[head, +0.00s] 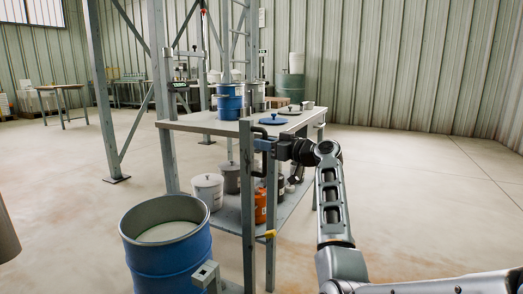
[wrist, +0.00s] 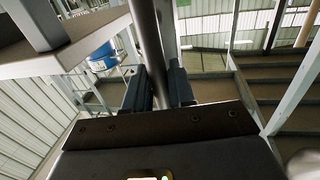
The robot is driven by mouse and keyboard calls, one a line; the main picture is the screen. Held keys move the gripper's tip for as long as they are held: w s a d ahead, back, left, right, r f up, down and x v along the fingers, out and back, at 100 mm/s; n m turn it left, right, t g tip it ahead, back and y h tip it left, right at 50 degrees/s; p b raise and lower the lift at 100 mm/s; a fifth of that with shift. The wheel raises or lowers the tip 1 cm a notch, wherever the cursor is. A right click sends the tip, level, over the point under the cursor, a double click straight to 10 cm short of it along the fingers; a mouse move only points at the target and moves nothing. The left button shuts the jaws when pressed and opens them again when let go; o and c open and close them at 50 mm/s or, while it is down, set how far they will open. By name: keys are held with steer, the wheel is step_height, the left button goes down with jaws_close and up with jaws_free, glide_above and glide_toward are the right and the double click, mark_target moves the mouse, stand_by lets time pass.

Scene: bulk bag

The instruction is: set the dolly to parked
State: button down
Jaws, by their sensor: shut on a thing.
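The dolly shows as a grey upright frame (head: 248,220) standing in front of the workbench, with a black handle (head: 257,135) on its upper part. A blue drum (head: 167,262) with pale contents stands beside the frame at lower left. Whether the drum rests on the dolly is unclear, and the dolly's base and wheels are out of view. My gripper (head: 270,147) is at the black handle. In the wrist view, its dark fingers (wrist: 160,88) are shut around an upright dark bar (wrist: 148,45), seemingly that handle. A small orange piece (head: 268,234) shows lower on the frame.
A steel column (head: 162,95) rises at left. The floor at right is clear.

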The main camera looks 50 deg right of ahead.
steer(key=shift+s+d, duration=0.1)
steer(key=shift+d, duration=0.3)
steer(key=c, duration=1.1)
jaws_free()
steer(key=s+p, duration=0.2)
steer(key=s, duration=0.5)
steer(key=shift+s+a, duration=0.15)
steer(key=shift+s, duration=0.2)
steer(key=shift+f, duration=0.1)
